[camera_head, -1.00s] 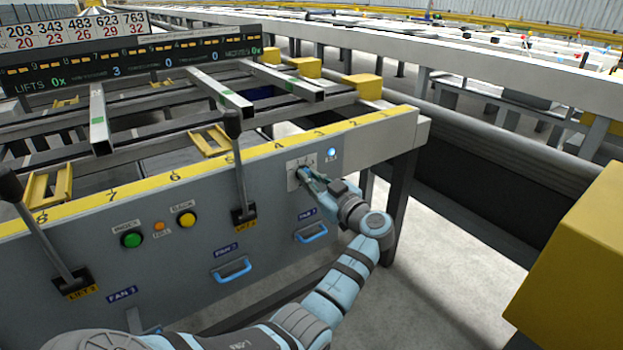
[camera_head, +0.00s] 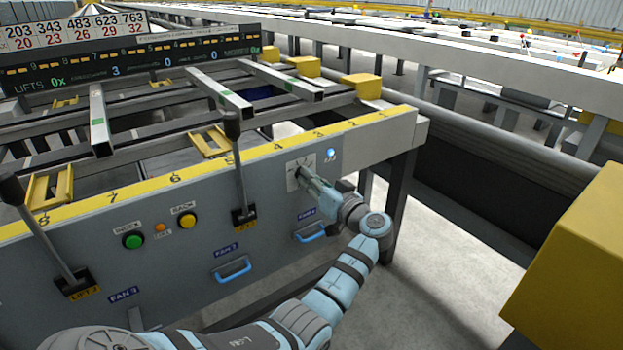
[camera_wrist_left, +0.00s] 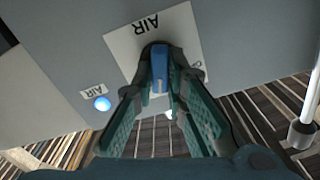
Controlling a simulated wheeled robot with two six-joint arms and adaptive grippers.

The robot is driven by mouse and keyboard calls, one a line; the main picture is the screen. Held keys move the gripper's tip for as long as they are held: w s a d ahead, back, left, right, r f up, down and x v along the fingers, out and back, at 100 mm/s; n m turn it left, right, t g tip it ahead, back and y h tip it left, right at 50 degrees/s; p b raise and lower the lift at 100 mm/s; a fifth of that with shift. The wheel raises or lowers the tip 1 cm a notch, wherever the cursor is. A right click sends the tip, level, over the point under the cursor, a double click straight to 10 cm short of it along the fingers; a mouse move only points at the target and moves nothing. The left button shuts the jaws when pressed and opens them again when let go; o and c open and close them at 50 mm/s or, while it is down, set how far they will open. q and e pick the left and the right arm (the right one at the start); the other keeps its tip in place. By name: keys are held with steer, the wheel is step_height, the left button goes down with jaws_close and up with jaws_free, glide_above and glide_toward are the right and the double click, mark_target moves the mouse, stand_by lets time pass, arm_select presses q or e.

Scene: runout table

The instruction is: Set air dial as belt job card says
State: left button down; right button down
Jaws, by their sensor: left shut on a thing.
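The air dial's square white plate (camera_head: 299,166) is on the grey front panel, near its right end. In the left wrist view the plate (camera_wrist_left: 180,40) reads AIR, upside down. A blue dial knob (camera_wrist_left: 159,66) sits in front of the plate, between the fingertips of my left gripper (camera_wrist_left: 160,72). The fingers are shut on the knob. In the head view my left gripper (camera_head: 304,180) covers the knob, so its setting cannot be read. A lit blue lamp (camera_head: 330,154) is right of the plate. No job card can be made out for sure. My right gripper is not in view.
The panel carries a green button (camera_head: 133,241), a yellow button (camera_head: 186,220), lift levers (camera_head: 237,180) and blue drawer handles (camera_head: 233,269). A display board (camera_head: 130,62) stands behind. A yellow block (camera_head: 575,260) is at right. Floor shows between.

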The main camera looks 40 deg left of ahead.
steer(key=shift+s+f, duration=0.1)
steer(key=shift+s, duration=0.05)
arm_select(q)
steer(key=c, duration=1.6)
jaws_free()
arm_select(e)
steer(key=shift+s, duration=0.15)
arm_select(q)
steer(key=v, duration=1.2)
